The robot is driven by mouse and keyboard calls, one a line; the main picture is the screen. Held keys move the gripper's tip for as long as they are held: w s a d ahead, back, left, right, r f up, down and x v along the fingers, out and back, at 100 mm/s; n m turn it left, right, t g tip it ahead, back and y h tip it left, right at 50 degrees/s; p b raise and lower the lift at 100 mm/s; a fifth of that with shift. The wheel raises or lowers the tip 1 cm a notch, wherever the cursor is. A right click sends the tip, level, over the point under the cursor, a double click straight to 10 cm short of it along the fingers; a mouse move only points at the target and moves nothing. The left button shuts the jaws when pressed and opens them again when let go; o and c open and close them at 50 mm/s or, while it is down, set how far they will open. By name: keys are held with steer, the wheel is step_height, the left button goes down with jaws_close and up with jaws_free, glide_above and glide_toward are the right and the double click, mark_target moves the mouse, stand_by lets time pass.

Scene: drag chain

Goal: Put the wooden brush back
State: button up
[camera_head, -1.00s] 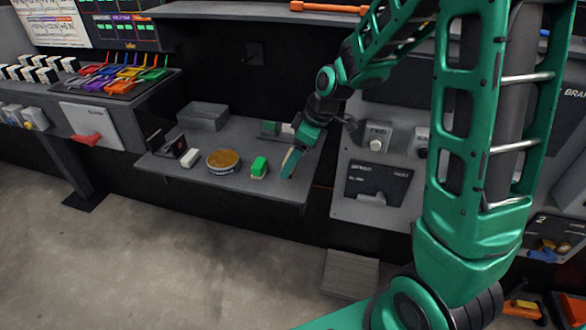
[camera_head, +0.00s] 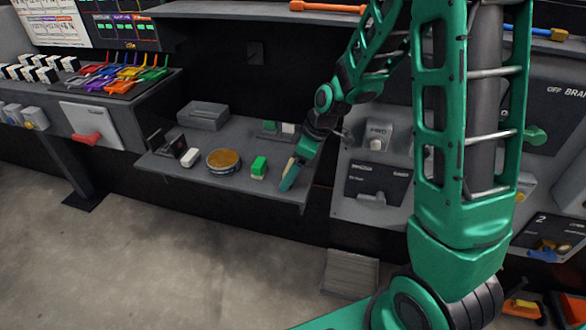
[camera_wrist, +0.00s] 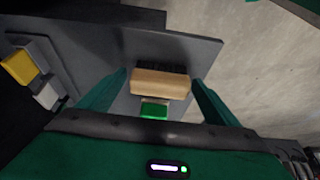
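The wooden brush (camera_wrist: 160,82), a pale wood block with dark bristles along its far side, lies between my gripper's two green fingers in the wrist view. My gripper (camera_wrist: 158,82) is open, with a finger by each end of the brush; small gaps seem to show, but contact at the right end is unclear. In the head view my gripper (camera_head: 288,173) is low over the right part of the grey shelf (camera_head: 225,190). A tan bit of the brush (camera_head: 290,164) shows beside the finger; the rest is hidden.
A green-topped block (camera_head: 258,167) lies just left of my gripper. A grey box (camera_head: 204,116) stands behind. Control panels (camera_head: 375,185) bound the right.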

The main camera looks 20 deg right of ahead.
steer(key=v, duration=1.2)
steer(key=shift+r, duration=0.15)
steer(key=s+d+m+g+h, duration=0.1)
steer(key=s+d+m, duration=0.3)
steer(key=s, duration=0.5)
steer(key=s+d+r+m+g+h, duration=0.1)
steer(key=s+d+m, duration=0.4)
steer(key=s, duration=0.5)
steer(key=s+d+m+g+h, duration=0.1)
steer(key=s+d+m, duration=0.4)
steer(key=s+m, duration=0.3)
steer(key=shift+s+r+h, duration=0.3)
steer(key=shift+s+r, duration=0.1)
steer(key=shift+s, duration=0.35)
steer(key=shift+w+a+f, duration=0.1)
steer(key=shift+w+f, duration=0.15)
steer(key=shift+w, duration=0.45)
